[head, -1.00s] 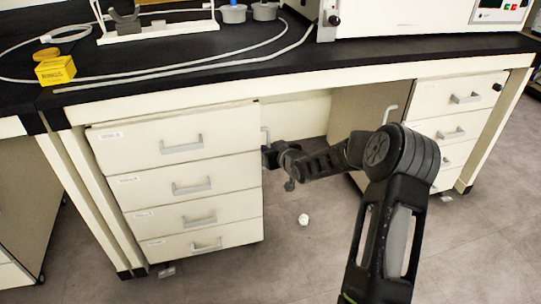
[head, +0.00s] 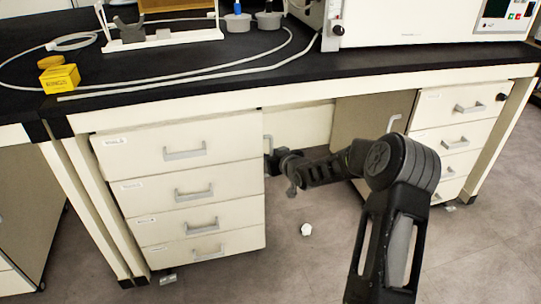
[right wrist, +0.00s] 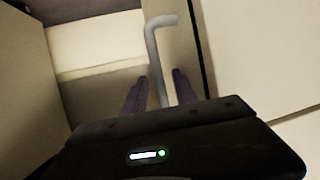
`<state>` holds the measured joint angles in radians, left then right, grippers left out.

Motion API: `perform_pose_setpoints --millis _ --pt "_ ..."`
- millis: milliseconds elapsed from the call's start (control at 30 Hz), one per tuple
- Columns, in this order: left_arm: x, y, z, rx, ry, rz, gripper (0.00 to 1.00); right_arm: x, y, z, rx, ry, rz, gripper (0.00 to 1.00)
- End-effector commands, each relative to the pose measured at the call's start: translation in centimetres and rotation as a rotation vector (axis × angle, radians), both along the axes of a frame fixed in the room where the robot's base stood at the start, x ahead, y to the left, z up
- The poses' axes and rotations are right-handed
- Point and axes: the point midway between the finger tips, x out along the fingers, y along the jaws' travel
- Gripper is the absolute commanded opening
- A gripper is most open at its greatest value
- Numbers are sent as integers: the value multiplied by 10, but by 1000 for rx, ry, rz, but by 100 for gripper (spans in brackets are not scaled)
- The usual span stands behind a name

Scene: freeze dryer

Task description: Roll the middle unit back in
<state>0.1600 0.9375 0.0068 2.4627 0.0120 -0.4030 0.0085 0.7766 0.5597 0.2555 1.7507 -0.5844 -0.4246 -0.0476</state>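The middle unit (head: 180,185) is a cream four-drawer cabinet under the bench, with its front face toward me and small feet or casters at its base. A thin grey bar handle (head: 267,140) shows at its right edge, and in the right wrist view this grey handle (right wrist: 153,55) stands upright. My right gripper (head: 275,162) is at that handle. In the right wrist view the two dark fingers of my right gripper (right wrist: 159,85) are apart, one on each side of the bar, with narrow gaps showing. My left gripper is out of view.
The black bench top (head: 200,75) overhangs the unit. A right drawer unit (head: 455,130) stands across an open knee space, and a left cabinet (head: 30,205) stands at the left edge. A small white object (head: 306,229) lies on the grey floor. Open floor lies in front.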

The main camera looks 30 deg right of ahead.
Motion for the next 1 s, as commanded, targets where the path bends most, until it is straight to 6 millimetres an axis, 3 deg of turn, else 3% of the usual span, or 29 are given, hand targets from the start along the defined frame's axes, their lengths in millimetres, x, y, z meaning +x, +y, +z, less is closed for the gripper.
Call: perform_pose_setpoints --millis 267,700,1000 --pt "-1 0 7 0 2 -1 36 -13 1 7 -1 1 -1 34" --pt "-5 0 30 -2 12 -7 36 -69 10 30 -1 1 0 34" --pt "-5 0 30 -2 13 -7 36 -71 10 30 0 0 0 34"
